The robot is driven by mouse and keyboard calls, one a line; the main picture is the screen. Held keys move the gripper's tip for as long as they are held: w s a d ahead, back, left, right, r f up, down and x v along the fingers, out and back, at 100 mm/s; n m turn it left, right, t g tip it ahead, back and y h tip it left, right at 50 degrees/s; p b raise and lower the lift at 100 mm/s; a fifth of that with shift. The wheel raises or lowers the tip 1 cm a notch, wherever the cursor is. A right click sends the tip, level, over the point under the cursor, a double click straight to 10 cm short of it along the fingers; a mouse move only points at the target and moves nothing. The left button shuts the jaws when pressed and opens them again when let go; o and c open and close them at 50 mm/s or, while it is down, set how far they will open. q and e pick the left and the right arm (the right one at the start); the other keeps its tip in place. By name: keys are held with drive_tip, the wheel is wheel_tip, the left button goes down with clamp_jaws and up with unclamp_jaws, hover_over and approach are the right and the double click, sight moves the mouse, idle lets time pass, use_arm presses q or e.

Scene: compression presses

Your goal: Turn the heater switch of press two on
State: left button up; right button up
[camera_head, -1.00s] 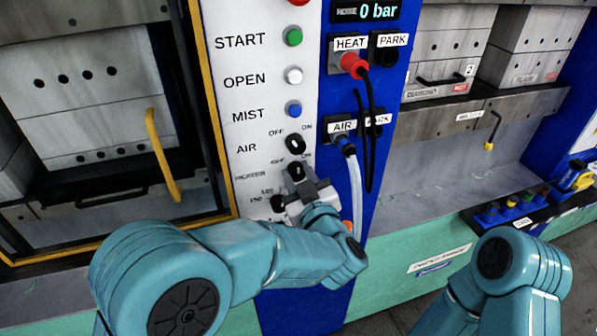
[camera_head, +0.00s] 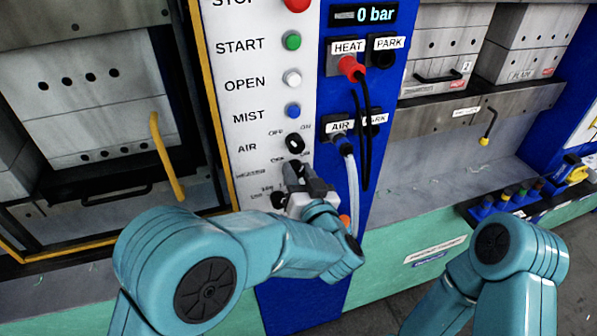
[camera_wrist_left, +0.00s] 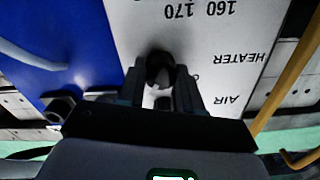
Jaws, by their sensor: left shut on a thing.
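The white control panel (camera_head: 250,120) holds a column of buttons and switches. My left gripper (camera_head: 294,175) is at the HEATER row and is shut on the black heater switch, which shows between the fingers in the left wrist view (camera_wrist_left: 160,72). That view shows the panel upside down, with the HEATER label (camera_wrist_left: 243,58) beside the switch. The fingers hide much of the switch, so I cannot tell whether it points to OFF or ON. My right arm is at the lower right of the head view; its gripper is out of view.
The black AIR switch (camera_head: 295,144) is just above my left gripper, and a black dial (camera_head: 278,200) is just below it. A red HEAT plug (camera_head: 351,67) and an AIR plug (camera_head: 340,140) have hanging cables and a hose to the right. A yellow handle (camera_head: 166,160) is to the left.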

use_arm(q)
drive_tip(key=shift+r, duration=0.1)
drive_tip(key=o, duration=1)
